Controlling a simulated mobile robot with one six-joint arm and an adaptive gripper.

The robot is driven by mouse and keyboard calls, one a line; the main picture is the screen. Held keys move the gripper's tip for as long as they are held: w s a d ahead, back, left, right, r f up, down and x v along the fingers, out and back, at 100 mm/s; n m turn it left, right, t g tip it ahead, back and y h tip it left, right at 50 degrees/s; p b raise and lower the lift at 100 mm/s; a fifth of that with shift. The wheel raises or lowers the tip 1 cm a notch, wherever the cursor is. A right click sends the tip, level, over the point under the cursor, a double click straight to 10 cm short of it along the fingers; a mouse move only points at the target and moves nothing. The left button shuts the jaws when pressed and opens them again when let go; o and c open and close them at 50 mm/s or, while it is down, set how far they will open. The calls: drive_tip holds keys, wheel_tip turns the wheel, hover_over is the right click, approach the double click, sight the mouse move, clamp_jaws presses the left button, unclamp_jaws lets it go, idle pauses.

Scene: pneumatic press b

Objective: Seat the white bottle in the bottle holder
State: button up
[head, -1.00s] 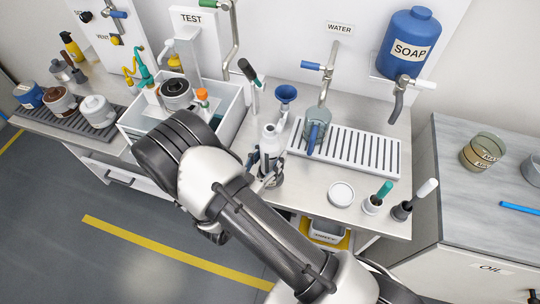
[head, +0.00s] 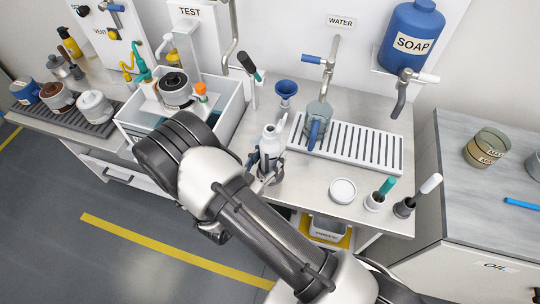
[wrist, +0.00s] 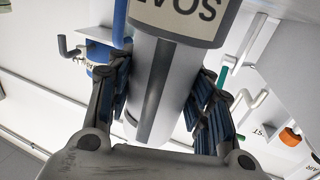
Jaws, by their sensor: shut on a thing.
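The white bottle (head: 270,140) stands upright near the middle of the worktop, just left of the slatted drain tray. My gripper (head: 264,168) is shut around it from the front, low on it. In the wrist view my gripper (wrist: 158,105) has its fingers on both sides of a pale grey cylinder (wrist: 150,75) with a dark stripe. A white label with upside-down letters shows at the top edge, partly cut off. A dark grey round part (head: 277,172) shows at the bottle's base. I cannot tell whether this is the bottle holder or whether the bottle sits in it.
The drain tray (head: 365,150) with a glass jug (head: 319,115) and tap lies to the right. A blue funnel (head: 286,88) stands behind the bottle. A white bin (head: 228,122) is to the left. A white lid (head: 343,190) and two brush pots stand at the front right.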

drive_tip(key=shift+f+b, duration=0.95)
drive_tip(key=shift+f, duration=0.2)
drive_tip(key=o, duration=1.3)
drive_tip(key=v, duration=1.2)
